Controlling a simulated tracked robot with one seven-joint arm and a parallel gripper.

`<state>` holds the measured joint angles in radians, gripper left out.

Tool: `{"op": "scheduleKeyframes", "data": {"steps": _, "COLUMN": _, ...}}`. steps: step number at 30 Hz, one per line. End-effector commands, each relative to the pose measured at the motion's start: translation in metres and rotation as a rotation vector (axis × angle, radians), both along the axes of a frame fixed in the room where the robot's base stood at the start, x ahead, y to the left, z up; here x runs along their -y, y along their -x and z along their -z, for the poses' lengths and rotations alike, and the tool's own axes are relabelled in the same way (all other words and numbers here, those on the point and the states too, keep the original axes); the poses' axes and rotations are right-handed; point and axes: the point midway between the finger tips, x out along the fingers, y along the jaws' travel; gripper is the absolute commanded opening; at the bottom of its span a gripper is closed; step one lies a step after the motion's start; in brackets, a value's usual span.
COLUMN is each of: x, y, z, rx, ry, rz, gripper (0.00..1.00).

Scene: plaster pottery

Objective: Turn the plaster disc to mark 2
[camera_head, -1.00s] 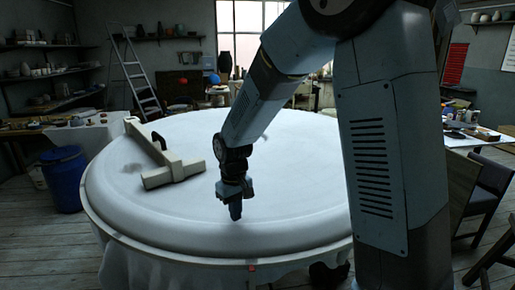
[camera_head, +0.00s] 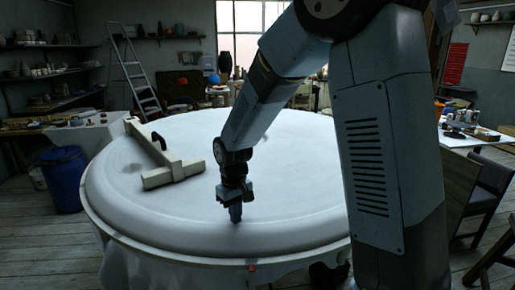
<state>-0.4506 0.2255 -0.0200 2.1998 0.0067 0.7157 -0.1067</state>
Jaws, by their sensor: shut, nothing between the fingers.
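The large round white plaster disc (camera_head: 140,215) lies flat on a round stand draped with pale cloth, and it has a thick rounded rim. My gripper (camera_head: 236,219) points down at the front part of the disc, near the inner edge of the rim. Its fingers are shut with nothing between them. The fingertips are at or just above the plaster; I cannot tell whether they touch. A small red mark (camera_head: 252,268) shows on the stand's edge below the rim, at the front. No number can be read on it.
A blue bin (camera_head: 65,178) stands at left and a stepladder (camera_head: 136,80) behind. A chair (camera_head: 490,198) and a cluttered table (camera_head: 478,137) are at right.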

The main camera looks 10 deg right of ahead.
Motion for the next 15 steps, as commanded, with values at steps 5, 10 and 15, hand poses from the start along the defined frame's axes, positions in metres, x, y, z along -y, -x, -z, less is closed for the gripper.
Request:
{"op": "scheduleKeyframes", "data": {"steps": 5, "x": 0.0002, "y": 0.0003, "z": 0.0037, "rx": -0.001, "ry": 0.001, "rz": 0.000, "gripper": 0.00}}
{"op": "scheduleKeyframes", "data": {"steps": 10, "x": 0.0002, "y": 0.0003, "z": 0.0061, "rx": -0.001, "ry": 0.001, "rz": 0.000, "gripper": 0.00}}
{"op": "scheduleKeyframes", "data": {"steps": 15, "x": 0.0065, "y": 0.0009, "z": 0.0067, "rx": -0.003, "ry": 0.002, "rz": 0.002, "gripper": 0.00}}
